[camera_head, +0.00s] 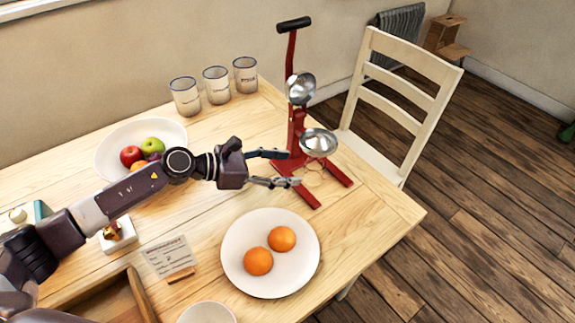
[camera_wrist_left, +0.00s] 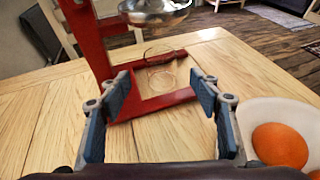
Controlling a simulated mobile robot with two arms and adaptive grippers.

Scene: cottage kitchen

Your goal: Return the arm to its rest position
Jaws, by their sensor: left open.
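My left arm reaches in from the left over the wooden table (camera_head: 385,225). My left gripper (camera_head: 288,168) is open and empty, in front of the red citrus press (camera_head: 297,130). In the left wrist view its two fingers (camera_wrist_left: 160,108) stand apart, with the red base of the press (camera_wrist_left: 150,102) beyond them. A clear glass (camera_head: 313,175) stands on the press base under the metal cup; it also shows in the left wrist view (camera_wrist_left: 161,78). My right gripper is not in view.
A white plate (camera_head: 240,265) with two oranges lies in front of the gripper. A fruit bowl (camera_head: 108,150) sits behind my arm. Three cups (camera_head: 217,86) stand at the back. A card (camera_head: 168,255) and an open wooden box (camera_head: 100,302) are near the front. A chair (camera_head: 400,95) stands beyond.

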